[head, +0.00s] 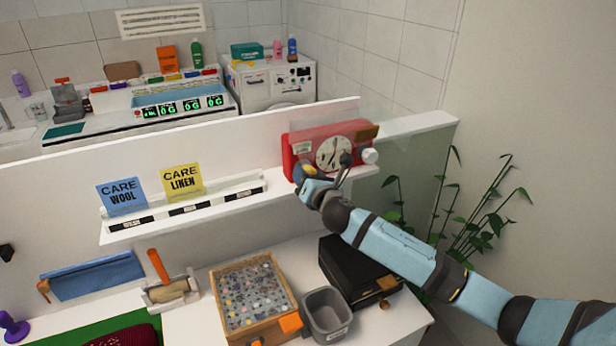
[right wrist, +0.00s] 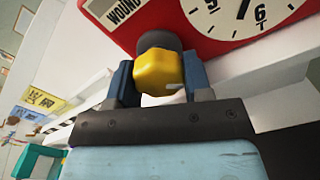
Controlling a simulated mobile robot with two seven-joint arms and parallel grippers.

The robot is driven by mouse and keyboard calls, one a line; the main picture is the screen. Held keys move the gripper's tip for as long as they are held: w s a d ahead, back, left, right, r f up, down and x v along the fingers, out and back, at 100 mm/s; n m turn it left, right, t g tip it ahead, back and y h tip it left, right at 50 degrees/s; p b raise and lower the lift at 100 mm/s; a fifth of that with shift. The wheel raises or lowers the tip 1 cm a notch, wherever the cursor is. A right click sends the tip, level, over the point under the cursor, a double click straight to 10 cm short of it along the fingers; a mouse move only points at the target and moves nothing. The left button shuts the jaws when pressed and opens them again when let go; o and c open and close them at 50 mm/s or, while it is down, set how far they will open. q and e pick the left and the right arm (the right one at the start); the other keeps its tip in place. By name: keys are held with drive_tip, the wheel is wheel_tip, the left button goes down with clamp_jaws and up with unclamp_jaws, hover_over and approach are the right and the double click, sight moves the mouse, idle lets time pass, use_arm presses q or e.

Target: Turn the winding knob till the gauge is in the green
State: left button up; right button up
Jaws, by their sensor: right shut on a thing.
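A red clock-like device (head: 295,158) stands on the white ledge at the right, with a round white dial (head: 335,153) on its front. The dial also shows, cut off, in the right wrist view (right wrist: 238,14). A small plate reading "WOUND" (right wrist: 125,10) is cut off at the top there, so I cannot read the gauge. My right gripper (head: 309,178) is at the device's lower left front. In the right wrist view its fingers are shut on the yellow winding knob (right wrist: 158,72), one on each side. My left gripper is not in view.
Blue and yellow care cards (head: 122,196) stand on the ledge to the left. Below are a tray of small pieces (head: 220,290), a grey bin (head: 328,318) and a black box (head: 350,275). A leafy plant (head: 480,225) stands at the right.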

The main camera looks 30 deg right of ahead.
drive_tip(key=m, duration=0.4)
drive_tip(key=shift+a, duration=0.1)
drive_tip(key=m, duration=0.5)
drive_tip(key=shift+r+m+b, duration=0.1)
drive_tip(key=shift+m+b, duration=0.25)
drive_tip(key=shift+m, duration=0.05)
drive_tip(key=m, duration=0.5)
drive_tip(key=shift+r, duration=0.1)
drive_tip(key=m, duration=0.5)
drive_tip(key=shift+r, duration=0.1)
drive_tip(key=m, duration=0.4)
drive_tip(key=shift+m+p, duration=0.3)
drive_tip(key=shift+p, duration=0.1)
drive_tip(key=m, duration=1.3)
drive_tip(key=shift+d+m, duration=0.25)
drive_tip(key=shift+m, duration=0.15)
